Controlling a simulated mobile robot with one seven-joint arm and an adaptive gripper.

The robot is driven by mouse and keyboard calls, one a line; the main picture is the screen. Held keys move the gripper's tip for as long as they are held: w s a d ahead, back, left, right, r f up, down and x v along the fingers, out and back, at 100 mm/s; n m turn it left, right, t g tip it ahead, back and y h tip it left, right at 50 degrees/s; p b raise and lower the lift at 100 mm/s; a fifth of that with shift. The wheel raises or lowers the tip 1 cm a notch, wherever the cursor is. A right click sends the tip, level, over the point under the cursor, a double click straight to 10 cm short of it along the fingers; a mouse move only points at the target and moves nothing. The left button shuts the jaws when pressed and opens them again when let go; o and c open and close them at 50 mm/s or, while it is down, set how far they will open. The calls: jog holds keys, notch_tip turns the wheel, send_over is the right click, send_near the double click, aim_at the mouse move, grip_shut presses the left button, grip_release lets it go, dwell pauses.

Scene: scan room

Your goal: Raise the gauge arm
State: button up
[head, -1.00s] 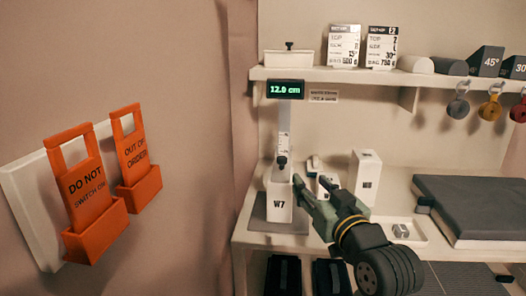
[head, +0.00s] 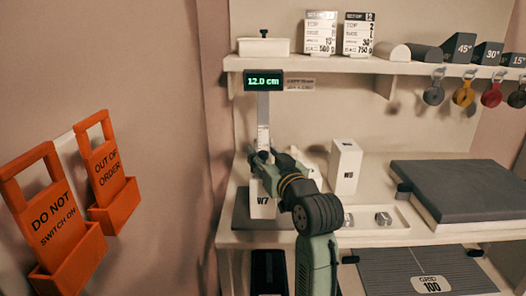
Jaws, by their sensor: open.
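The gauge is an upright pale post (head: 263,108) with a scale and a dark display (head: 264,80) on top that reads 12.0 cm in green. It stands on a grey base (head: 242,212) on the bench. A white block marked W7 (head: 262,203) stands at its foot, partly behind my arm. The gauge arm low on the post is largely hidden by my gripper, so I cannot tell it apart clearly. My gripper (head: 261,160) is open, in front of the lower post and above the W7 block. I cannot tell whether it touches the gauge.
A white box marked W6 (head: 345,166) and a shallow tray (head: 375,224) stand right of my arm. A thick grey pad (head: 460,188) lies further right. The shelf (head: 330,67) overhangs the back. Orange tag holders (head: 66,262) hang on the left wall.

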jog(key=shift+w+a, duration=0.25)
jog(key=shift+w, duration=0.35)
jog(key=shift+c, duration=0.6)
grip_shut()
